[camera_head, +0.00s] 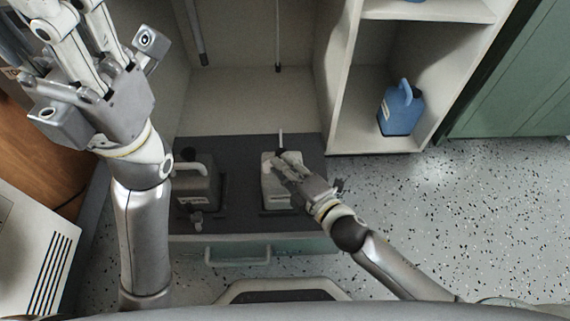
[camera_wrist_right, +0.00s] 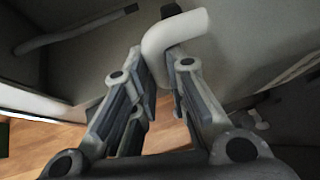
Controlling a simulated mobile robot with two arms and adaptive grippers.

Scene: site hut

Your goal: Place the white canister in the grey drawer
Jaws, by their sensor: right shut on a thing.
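The white canister (camera_head: 273,192) stands at the right on a dark grey top (camera_head: 236,196). My right gripper (camera_head: 283,166) is above it, shut on its handle. In the right wrist view the pale curved handle (camera_wrist_right: 176,36) passes between the fingertips of this gripper (camera_wrist_right: 160,72). Below the dark top is a grey-green drawer front (camera_head: 190,247) with a bar handle (camera_head: 237,256); I see no open drawer space. My left gripper (camera_head: 85,60) is raised at the upper left, its fingertips cut off by the picture edge. It holds nothing that I can see.
A dark grey canister (camera_head: 190,190) with a pale handle stands left of the white one. A blue canister (camera_head: 400,112) sits in a pale shelf unit (camera_head: 352,138) at the right. A white vented box (camera_head: 28,250) is at the left. Speckled floor (camera_head: 450,220) is clear at the right.

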